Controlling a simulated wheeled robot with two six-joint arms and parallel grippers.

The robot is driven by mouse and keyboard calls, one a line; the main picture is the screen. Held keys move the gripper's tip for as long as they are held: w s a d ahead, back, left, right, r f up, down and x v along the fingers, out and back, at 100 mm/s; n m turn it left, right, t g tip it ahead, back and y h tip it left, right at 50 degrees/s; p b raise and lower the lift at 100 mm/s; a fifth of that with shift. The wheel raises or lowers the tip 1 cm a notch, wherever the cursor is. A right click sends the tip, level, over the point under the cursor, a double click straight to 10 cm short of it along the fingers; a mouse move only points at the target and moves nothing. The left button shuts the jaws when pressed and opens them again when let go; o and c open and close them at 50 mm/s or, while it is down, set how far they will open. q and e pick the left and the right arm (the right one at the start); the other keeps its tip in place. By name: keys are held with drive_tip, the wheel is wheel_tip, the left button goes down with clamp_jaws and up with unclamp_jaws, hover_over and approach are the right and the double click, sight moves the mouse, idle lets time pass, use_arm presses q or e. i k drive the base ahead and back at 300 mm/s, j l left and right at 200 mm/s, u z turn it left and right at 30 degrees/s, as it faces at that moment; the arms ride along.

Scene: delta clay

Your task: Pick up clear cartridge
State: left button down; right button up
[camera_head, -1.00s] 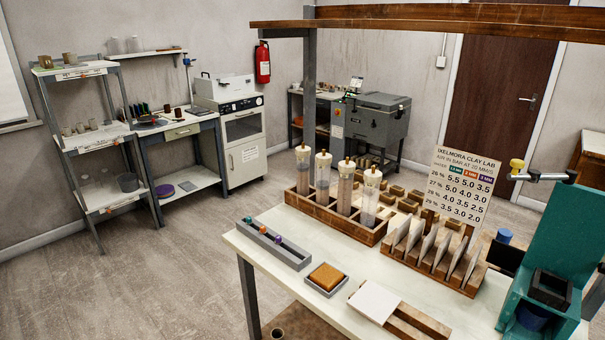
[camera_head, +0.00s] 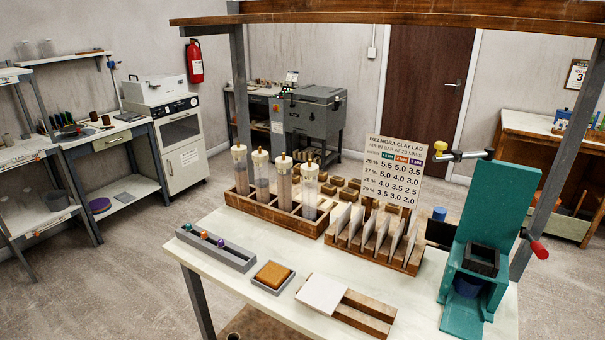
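Several clear cartridges with cream and brass-coloured caps stand upright in a wooden rack on the white worktable (camera_head: 225,222). The leftmost cartridge (camera_head: 241,172) and the second one (camera_head: 262,180) look mostly clear with pale contents low down. The third cartridge (camera_head: 284,185) looks filled with brownish clay. The rightmost cartridge (camera_head: 309,193) is clear at the top and pale below. The wooden rack (camera_head: 268,212) is at the table's back left. Neither of my grippers is in the head view.
A grey tray with coloured nozzles (camera_head: 216,248), a sponge in a dish (camera_head: 273,277) and a wooden slotted rack (camera_head: 372,248) share the table. A teal press (camera_head: 490,232) with a red-knobbed lever stands at the right. A metal post (camera_head: 240,110) rises behind the cartridges, under a wooden beam.

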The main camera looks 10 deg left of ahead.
sight(240, 164)
drive_tip(key=i+j+z, duration=0.2)
drive_tip(key=j+z, duration=0.2)
drive_tip(key=j, duration=0.15)
drive_tip(key=i+j+z, duration=0.15)
drive_tip(key=j+z, duration=0.3)
drive_tip(key=j, duration=0.15)
drive_tip(key=j+z, duration=0.4)
drive_tip(key=j, duration=0.25)
